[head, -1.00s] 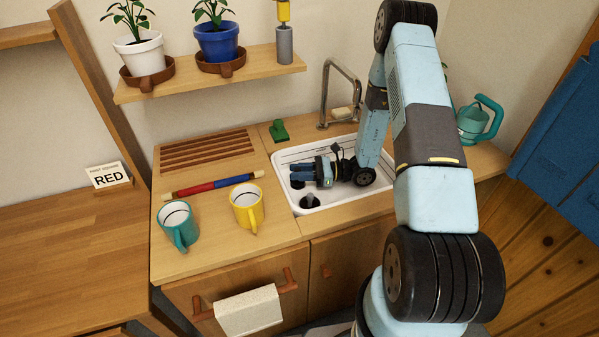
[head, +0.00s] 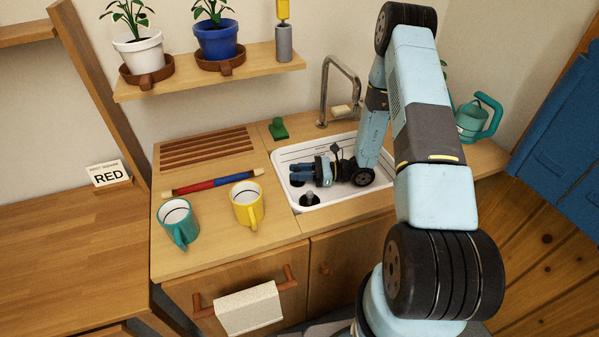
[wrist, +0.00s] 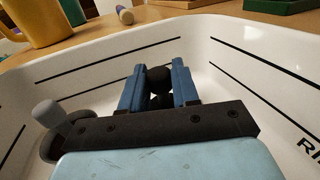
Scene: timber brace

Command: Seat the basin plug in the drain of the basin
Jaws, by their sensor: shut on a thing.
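My gripper (wrist: 158,92) is low inside the white basin (head: 350,196), its blue fingers pointing to the left in the head view. The fingers are shut on a small dark round thing (wrist: 158,77), which looks like the basin plug; its lower part is mostly hidden. In the wrist view, a dark ring (wrist: 48,150) lies on the basin floor at the left, with a grey stub (wrist: 50,115) rising at it. It looks like the drain, but I cannot be sure. The stub also shows in the head view, near the basin's front left corner. The held thing is apart from it.
A yellow mug (head: 246,205), a teal mug (head: 178,224) and a red-blue rod (head: 212,183) lie left of the basin. The tap (head: 326,95) and a green object (head: 278,130) stand behind it. The basin walls rise close around my gripper.

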